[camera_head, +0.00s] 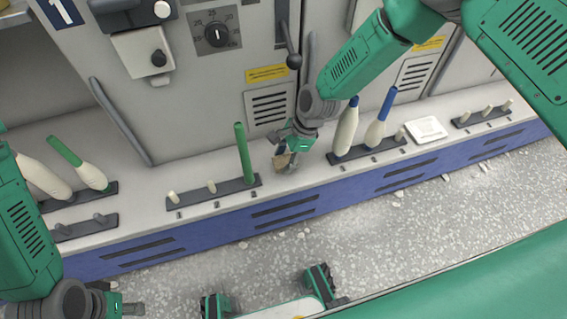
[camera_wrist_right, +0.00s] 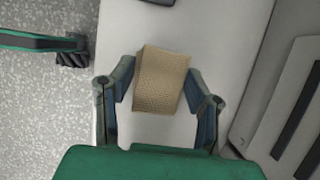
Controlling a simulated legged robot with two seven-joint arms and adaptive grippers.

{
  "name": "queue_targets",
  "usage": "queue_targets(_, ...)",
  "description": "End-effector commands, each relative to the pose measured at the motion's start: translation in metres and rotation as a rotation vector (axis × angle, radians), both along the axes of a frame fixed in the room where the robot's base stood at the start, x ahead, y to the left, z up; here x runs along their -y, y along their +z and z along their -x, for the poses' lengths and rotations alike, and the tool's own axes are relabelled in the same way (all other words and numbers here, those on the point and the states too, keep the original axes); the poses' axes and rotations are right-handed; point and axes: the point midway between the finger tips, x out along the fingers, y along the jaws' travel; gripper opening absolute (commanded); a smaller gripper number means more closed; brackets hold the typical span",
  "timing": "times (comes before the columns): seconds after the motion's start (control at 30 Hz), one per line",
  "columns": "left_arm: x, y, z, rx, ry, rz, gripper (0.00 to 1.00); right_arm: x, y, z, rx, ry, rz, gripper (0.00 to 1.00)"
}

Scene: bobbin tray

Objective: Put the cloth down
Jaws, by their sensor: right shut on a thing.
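The cloth (camera_wrist_right: 160,82) is a small tan woven piece between the two fingers of my right gripper (camera_wrist_right: 162,92) in the right wrist view. The fingers are shut on it. In the head view my right gripper (camera_head: 288,158) is low over the pale ledge (camera_head: 225,202), between two peg racks. The cloth (camera_head: 282,161) shows there as a small tan patch, partly hidden by the gripper. I cannot tell whether the cloth touches the ledge. My left gripper (camera_head: 125,308) is at the lower left, away from the cloth, and its opening is unclear.
A peg rack with a green rod (camera_head: 244,153) stands just left of my right gripper. A rack with two blue-tipped bobbins (camera_head: 347,129) stands just right. A white flat pad (camera_head: 426,129) lies further right.

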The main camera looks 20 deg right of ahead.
Motion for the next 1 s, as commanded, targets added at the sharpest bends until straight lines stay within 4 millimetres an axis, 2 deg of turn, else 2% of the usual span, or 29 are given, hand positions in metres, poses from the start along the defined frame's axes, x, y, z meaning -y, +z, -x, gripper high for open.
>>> queue_targets(0.03, 0.0000, -0.0076, 0.0001, 0.000, 0.000, 0.000, 0.40, -0.0001, -0.0114, -0.0011, 0.000, -0.001, -0.001, 0.20)
queue_targets(0.07, 0.0001, -0.0086, 0.0002, 0.000, 0.000, 0.000, 0.40, -0.0002, -0.0134, -0.0019, 0.001, -0.001, 0.000, 0.20)
queue_targets(0.43, 0.0001, -0.0087, 0.0001, 0.000, 0.000, 0.000, 0.40, -0.0004, -0.0155, -0.0019, 0.000, 0.000, 0.001, 0.20)
queue_targets(0.47, 0.0000, -0.0088, 0.0001, 0.000, 0.000, 0.000, 0.40, -0.0004, -0.0159, -0.0019, 0.000, 0.000, 0.001, 0.47)
queue_targets(0.5, 0.0000, -0.0083, 0.0001, 0.000, 0.000, 0.000, 0.40, -0.0003, -0.0153, -0.0019, 0.000, 0.000, 0.001, 0.61)
queue_targets(0.53, 0.0000, -0.0082, 0.0001, 0.000, 0.000, 0.000, 0.40, -0.0002, -0.0151, -0.0019, 0.000, 0.000, 0.001, 0.64)
queue_targets(0.97, 0.0001, -0.0139, 0.0001, 0.000, 0.000, 0.000, 0.40, 0.0001, -0.0173, -0.0022, 0.001, 0.000, 0.000, 0.64)
queue_targets(1.0, 0.0001, -0.0119, 0.0002, 0.000, 0.000, 0.000, 0.40, 0.0018, -0.0130, -0.0026, 0.002, -0.001, 0.001, 0.64)
